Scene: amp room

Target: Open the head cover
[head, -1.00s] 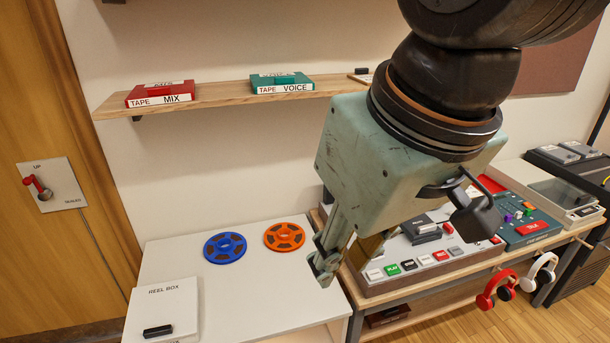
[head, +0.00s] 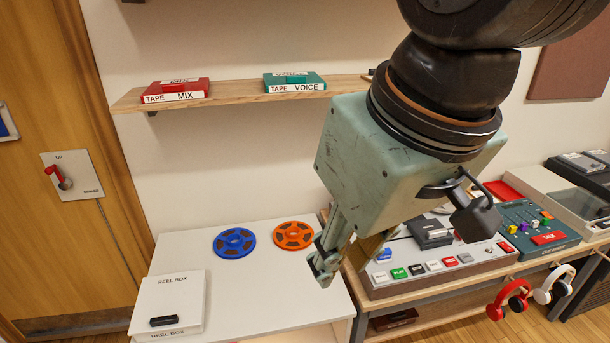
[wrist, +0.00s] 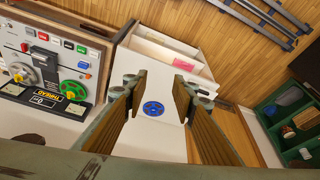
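The tape machine (head: 385,283) stands on the bench right of the white table, partly hidden behind my arm. A dark grey block (head: 431,229) on its top, with a small label I cannot read clearly, looks like the head cover and appears closed. In the wrist view the tape machine (wrist: 58,28) lies at the left, turned around, with a dark block (wrist: 40,53) between its grey and green reels. My gripper (head: 340,262) is in front of the machine's left end in the head view. In the wrist view its fingers (wrist: 162,90) are wide apart with nothing between them, away from the dark block.
The white table (head: 240,285) holds a blue reel (head: 235,243), an orange reel (head: 293,235) and a reel box (head: 170,297). A shelf (head: 235,98) with two tape boxes is above. A mixer (head: 530,228) stands right of the machine; red headphones (head: 510,298) hang at the bench front.

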